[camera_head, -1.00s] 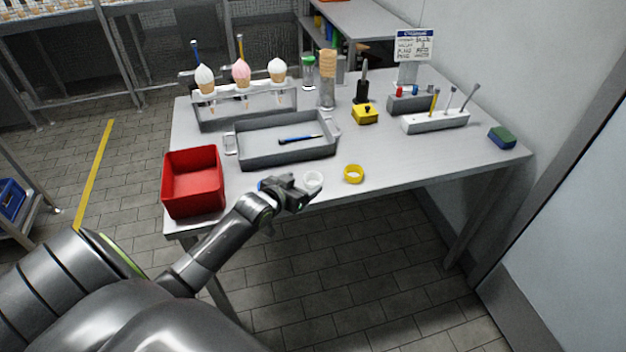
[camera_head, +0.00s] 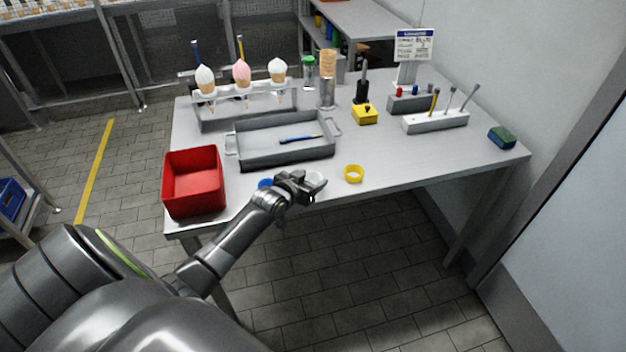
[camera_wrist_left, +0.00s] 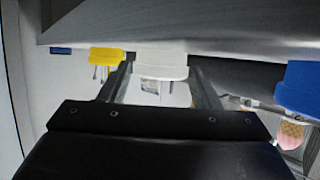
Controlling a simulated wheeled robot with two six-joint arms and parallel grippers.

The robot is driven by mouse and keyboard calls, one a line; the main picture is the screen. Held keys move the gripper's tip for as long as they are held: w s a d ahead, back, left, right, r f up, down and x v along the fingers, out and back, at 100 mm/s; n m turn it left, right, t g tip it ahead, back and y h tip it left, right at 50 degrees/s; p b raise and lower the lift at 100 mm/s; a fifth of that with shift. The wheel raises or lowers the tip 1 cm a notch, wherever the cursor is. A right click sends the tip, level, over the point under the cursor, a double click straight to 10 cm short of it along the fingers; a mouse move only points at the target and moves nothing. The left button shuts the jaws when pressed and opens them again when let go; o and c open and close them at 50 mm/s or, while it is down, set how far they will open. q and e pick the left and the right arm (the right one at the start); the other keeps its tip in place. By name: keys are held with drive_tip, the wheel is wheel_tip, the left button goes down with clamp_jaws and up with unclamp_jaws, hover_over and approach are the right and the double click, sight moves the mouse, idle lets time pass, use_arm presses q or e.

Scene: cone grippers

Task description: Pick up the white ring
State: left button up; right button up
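The white ring (camera_head: 317,180) lies near the front edge of the table, partly hidden by my left gripper (camera_head: 309,187). In the left wrist view the white ring (camera_wrist_left: 162,62) shows between the two fingertips of my left gripper (camera_wrist_left: 161,75). The fingers are spread, one to each side of the ring, and I see no clear grip on it. My right gripper is in neither view.
A yellow ring (camera_head: 353,173) lies right of the white ring, and a blue ring (camera_head: 265,184) lies left of it, partly behind my gripper. A red bin (camera_head: 194,182) and a grey tray (camera_head: 284,150) stand close by. The table's front right is clear.

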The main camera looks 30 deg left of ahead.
use_arm(q)
drive_tip(key=c, duration=0.5)
drive_tip(key=shift+c, duration=0.2)
